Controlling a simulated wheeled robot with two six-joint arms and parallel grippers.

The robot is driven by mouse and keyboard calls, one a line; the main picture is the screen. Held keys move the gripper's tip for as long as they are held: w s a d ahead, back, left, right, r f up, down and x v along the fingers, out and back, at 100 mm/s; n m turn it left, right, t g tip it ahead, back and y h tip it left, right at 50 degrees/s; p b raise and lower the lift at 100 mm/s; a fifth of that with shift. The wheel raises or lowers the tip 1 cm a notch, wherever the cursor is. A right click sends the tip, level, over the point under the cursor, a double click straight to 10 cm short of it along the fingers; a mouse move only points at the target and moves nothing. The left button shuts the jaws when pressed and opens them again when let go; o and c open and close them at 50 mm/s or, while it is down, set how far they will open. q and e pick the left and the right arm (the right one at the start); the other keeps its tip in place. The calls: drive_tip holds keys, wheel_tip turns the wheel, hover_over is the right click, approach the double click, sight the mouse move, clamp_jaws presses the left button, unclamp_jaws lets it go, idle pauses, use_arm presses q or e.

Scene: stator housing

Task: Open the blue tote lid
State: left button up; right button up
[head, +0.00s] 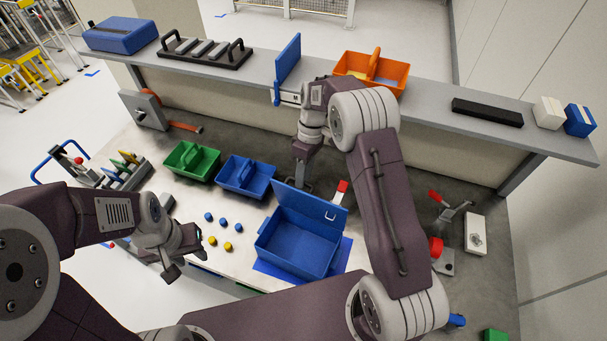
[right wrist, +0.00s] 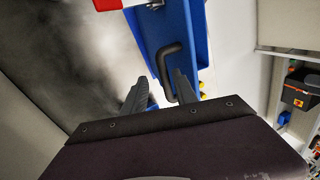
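The blue tote (head: 290,250) stands on the workbench with its lid (head: 308,207) tilted up along the far edge. The inside of the tote shows, and it looks empty. A small light metal loop (head: 330,216) is on the lid. My right gripper (head: 303,184) is behind the raised lid, its tips partly hidden there. In the right wrist view it is open (right wrist: 160,88), with a dark bent handle (right wrist: 171,65) on a blue panel between or just beyond its fingers. Contact cannot be told. My left gripper (head: 182,254) is open and empty, left of the tote.
A green bin (head: 192,161) and a blue bin (head: 245,177) stand left of the lid. Several blue and yellow pieces (head: 222,225) lie between my left gripper and the tote. A red-and-white object (head: 342,189) is behind the lid. A shelf (head: 430,105) runs along the back.

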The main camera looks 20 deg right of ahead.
drive_tip(key=b+v, duration=0.1)
drive_tip(key=v, duration=0.8)
drive_tip(key=shift+b, duration=0.4)
